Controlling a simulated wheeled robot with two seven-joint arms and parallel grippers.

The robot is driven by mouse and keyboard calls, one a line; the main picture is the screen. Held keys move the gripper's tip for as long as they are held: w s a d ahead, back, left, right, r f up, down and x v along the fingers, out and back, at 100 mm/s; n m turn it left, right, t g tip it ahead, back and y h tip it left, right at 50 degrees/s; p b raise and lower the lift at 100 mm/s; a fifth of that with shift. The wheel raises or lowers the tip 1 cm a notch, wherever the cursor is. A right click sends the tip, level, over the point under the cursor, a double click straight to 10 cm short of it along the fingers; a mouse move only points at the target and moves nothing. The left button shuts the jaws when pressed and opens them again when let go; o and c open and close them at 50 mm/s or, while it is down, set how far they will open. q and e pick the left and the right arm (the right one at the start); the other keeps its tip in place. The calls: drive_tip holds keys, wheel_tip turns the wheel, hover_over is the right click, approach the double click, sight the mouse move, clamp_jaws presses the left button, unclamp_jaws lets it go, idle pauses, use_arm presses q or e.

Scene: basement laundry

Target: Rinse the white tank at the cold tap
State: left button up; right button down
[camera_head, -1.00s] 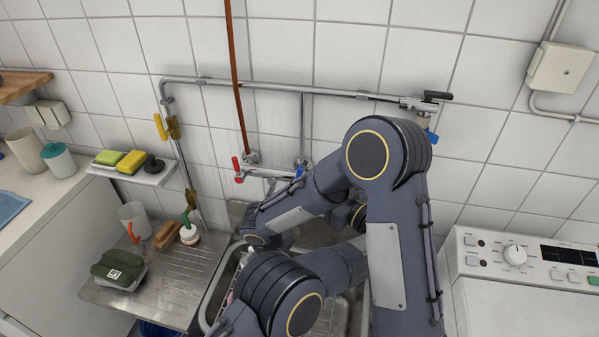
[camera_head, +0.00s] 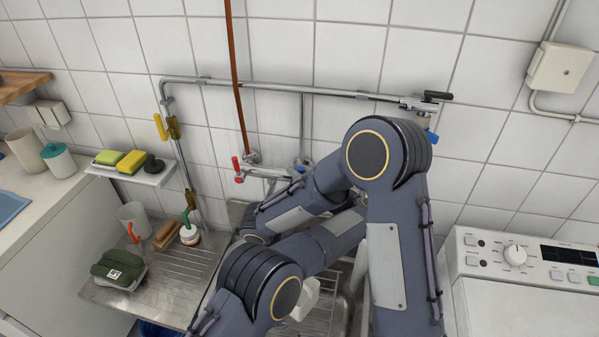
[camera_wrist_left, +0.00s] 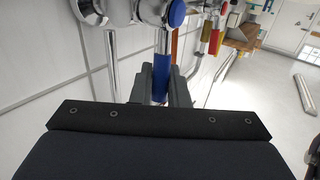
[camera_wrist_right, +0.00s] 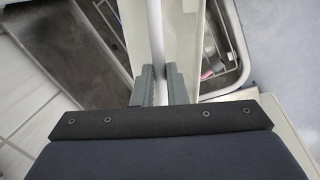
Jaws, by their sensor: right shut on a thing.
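The white tank (camera_head: 305,298) shows partly in the head view, low over the sink behind my forearm. In the right wrist view its pale wall (camera_wrist_right: 184,40) stands close up, and my right gripper (camera_wrist_right: 160,88) is shut on a narrow white part of it. The cold tap's blue handle (camera_wrist_left: 161,70) sits between the fingers of my left gripper (camera_wrist_left: 165,88); whether they press on it is unclear.
The metal sink (camera_head: 340,310) lies beneath my crossed arms. On the drainboard (camera_head: 180,285) at left stand a mug, a brush and a green pouch. The red tap handle (camera_head: 238,169) is left of the cold one. A washing machine (camera_head: 525,300) stands at right.

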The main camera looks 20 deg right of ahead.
use_arm(q)
clamp_jaws()
drive_tip(key=shift+s+d+m+t, duration=0.2)
drive_tip(key=shift+d+m+t, duration=0.1)
drive_tip(key=shift+t, duration=0.2)
drive_tip(key=shift+f, duration=0.1)
drive_tip(key=o, duration=0.5)
unclamp_jaws()
